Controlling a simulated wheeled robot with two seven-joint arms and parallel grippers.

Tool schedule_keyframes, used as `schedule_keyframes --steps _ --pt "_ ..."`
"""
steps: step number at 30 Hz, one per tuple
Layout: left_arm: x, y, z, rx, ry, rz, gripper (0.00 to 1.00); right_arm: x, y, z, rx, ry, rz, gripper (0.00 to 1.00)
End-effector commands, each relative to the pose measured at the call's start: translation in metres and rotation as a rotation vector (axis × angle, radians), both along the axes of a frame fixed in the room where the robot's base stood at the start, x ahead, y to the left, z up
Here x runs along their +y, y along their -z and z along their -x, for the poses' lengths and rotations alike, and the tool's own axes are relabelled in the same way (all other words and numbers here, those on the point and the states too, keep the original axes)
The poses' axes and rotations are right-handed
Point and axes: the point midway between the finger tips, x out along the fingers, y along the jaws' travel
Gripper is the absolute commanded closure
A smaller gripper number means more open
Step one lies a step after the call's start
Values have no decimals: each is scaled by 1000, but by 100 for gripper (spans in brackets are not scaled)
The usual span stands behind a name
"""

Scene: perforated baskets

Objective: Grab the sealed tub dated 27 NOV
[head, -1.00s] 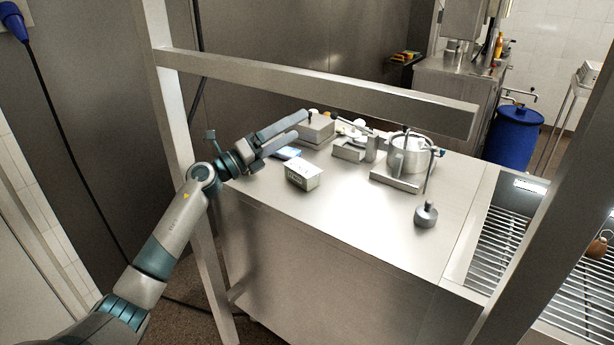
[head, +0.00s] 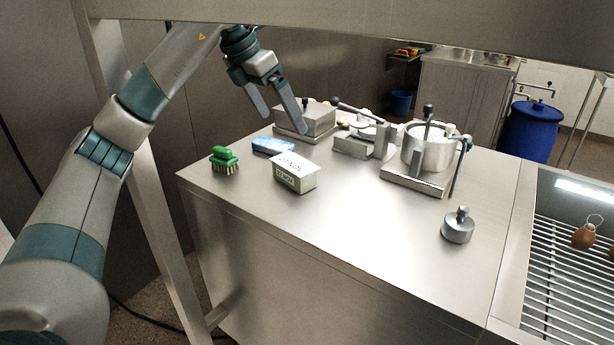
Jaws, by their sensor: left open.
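A pale rectangular tub (head: 294,174) with a closed lid sits on the steel table's near left part. Its lid bears dark upside-down lettering that looks like a NOV date, and a small label is on its front side; the day number is hard to read. My left gripper (head: 280,122) hangs open and empty above and behind the tub, pointing down, its fingers apart and clear of it. My right gripper is not in view.
A green brush (head: 224,160) and a blue packet (head: 272,145) lie left of the tub. A metal box (head: 305,119), a steel pot in a clamp stand (head: 428,150) and a knobbed weight (head: 458,226) stand on the table (head: 370,230). A metal beam (head: 350,18) crosses above. The table's front middle is clear.

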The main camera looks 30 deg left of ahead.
Motion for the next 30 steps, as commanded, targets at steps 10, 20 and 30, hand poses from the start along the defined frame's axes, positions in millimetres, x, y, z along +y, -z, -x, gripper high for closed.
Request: schedule_keyframes --steps 10,20,30 --pt "22 -2 13 33 -59 -63 0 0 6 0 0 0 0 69" --pt "20 5 10 34 -56 -62 0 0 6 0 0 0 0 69" --pt "14 54 -8 37 -55 -61 0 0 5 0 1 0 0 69"
